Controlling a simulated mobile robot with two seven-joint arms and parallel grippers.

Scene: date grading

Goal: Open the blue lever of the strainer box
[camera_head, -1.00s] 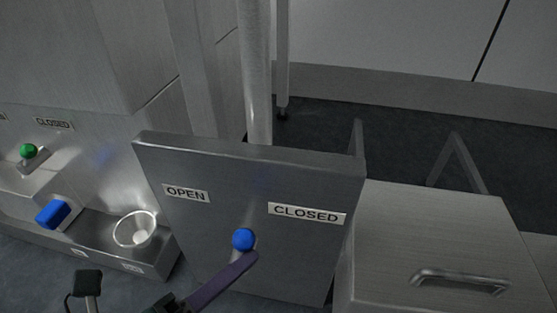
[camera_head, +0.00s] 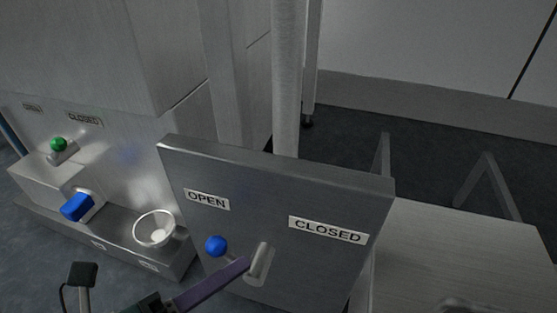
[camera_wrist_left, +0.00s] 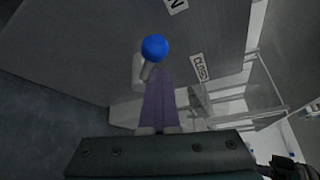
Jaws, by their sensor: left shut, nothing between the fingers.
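The blue lever's ball knob (camera_head: 216,246) is at the lower left of the upright grey panel of the strainer box (camera_head: 290,185), just below the OPEN label (camera_head: 207,199). Its metal pivot (camera_head: 260,262) sits to the right, below the CLOSED label (camera_head: 327,230). My left gripper (camera_head: 246,263) is shut and empty, a purple finger reaching from lower left to beside the pivot. In the left wrist view, the blue knob (camera_wrist_left: 154,47) shows just beyond the purple fingertips (camera_wrist_left: 157,70); I cannot tell whether they touch. My right gripper is not in view.
At the left stands a steel unit with a green knob (camera_head: 58,144), a blue block-shaped part (camera_head: 77,207) and a clear cup (camera_head: 154,229) on its ledge. A grey metal surface (camera_head: 460,245) lies right of the panel. A vertical post (camera_head: 286,80) rises behind it.

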